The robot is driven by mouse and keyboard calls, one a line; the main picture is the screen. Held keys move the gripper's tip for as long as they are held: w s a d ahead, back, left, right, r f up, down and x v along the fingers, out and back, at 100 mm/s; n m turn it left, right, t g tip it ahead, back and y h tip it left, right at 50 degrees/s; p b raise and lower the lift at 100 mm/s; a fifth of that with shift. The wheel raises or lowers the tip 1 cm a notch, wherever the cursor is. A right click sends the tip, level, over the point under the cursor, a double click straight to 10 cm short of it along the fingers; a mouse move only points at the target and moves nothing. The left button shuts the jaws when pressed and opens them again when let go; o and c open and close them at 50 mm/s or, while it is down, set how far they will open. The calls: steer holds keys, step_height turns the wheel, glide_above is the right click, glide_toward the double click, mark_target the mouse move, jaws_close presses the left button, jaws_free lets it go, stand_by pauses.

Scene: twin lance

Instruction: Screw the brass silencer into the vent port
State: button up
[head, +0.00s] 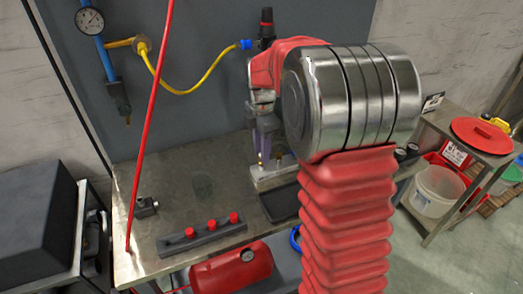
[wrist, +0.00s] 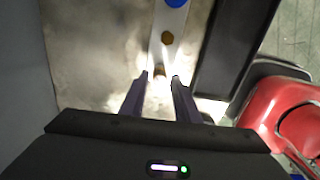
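My gripper (head: 265,150) points down over a pale block (head: 270,179) at the back of the workbench, partly hidden by my arm. In the wrist view its two purple fingers (wrist: 160,77) stand apart, with a small brass-coloured piece (wrist: 160,84) between their tips. Gaps seem to show on both sides of that piece, so the fingers look open around it. Farther along the pale block is a round brass-brown fitting (wrist: 167,38), and beyond it a blue disc (wrist: 174,3). I cannot tell for sure which brass piece is the silencer or which opening is the vent port.
A dark tray (head: 281,203) lies right in front of the block. A bar with red knobs (head: 203,236) and a small metal fitting (head: 147,207) lie on the bench (head: 195,165). A red pole (head: 150,120) rises at left. The bench's back left is mostly clear.

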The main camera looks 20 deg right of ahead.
steer(key=n, duration=0.6)
steer(key=shift+n, duration=0.3)
steer(key=n, duration=0.6)
steer(key=shift+n, duration=0.3)
steer(key=shift+c, duration=0.5)
jaws_close()
steer(key=shift+d, duration=0.1)
